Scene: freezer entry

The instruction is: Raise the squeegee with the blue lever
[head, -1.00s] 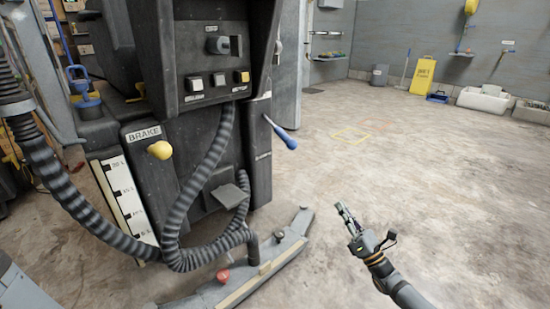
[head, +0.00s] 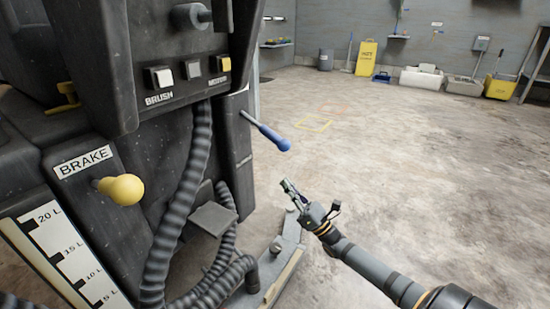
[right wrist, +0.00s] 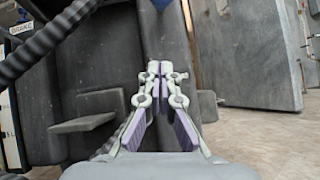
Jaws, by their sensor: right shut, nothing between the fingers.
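The blue lever (head: 268,133) sticks out from the right side of the dark machine, sloping down to the right, with a blue grip on a thin metal rod. A bit of blue at the top edge of the right wrist view (right wrist: 160,3) looks like its grip. A low grey bar with a beige strip (head: 276,268), which looks like the squeegee, lies at floor level by the machine. My right gripper (head: 287,187) is shut and empty, below the lever's grip and apart from it. In the right wrist view its fingers (right wrist: 160,75) meet. My left gripper is out of view.
The machine carries a yellow brake knob (head: 122,189), switches (head: 192,69), a black ribbed hose (head: 190,195) and a grey pedal (head: 213,218). Open concrete floor (head: 420,160) lies to the right. A yellow sign (head: 366,57) and tubs stand by the far wall.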

